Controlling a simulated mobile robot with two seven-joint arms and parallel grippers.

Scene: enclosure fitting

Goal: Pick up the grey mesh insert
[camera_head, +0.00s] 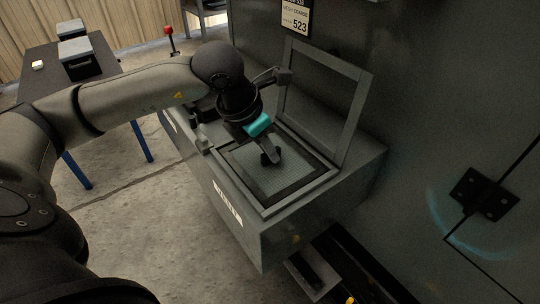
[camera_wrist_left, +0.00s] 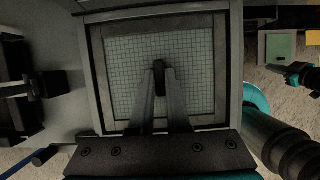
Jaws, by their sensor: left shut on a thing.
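The grey mesh insert (camera_head: 290,181) is a flat square grid with a dark border, lying in the opening on top of the grey enclosure box (camera_head: 255,225). In the left wrist view the mesh insert (camera_wrist_left: 122,75) fills most of the frame opening. My left gripper (camera_head: 270,156) reaches down over its middle. Its two fingers (camera_wrist_left: 160,80) are shut on a small dark handle (camera_wrist_left: 159,78) at the centre of the insert. The insert looks level within the frame; whether it is lifted at all I cannot tell.
A hinged frame lid (camera_head: 355,118) stands open behind the opening. A tall dark cabinet wall (camera_head: 430,100) rises behind and right. A dark table (camera_head: 40,75) with grey boxes (camera_head: 80,55) stands at the far left. Open floor (camera_head: 130,220) lies left of the enclosure.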

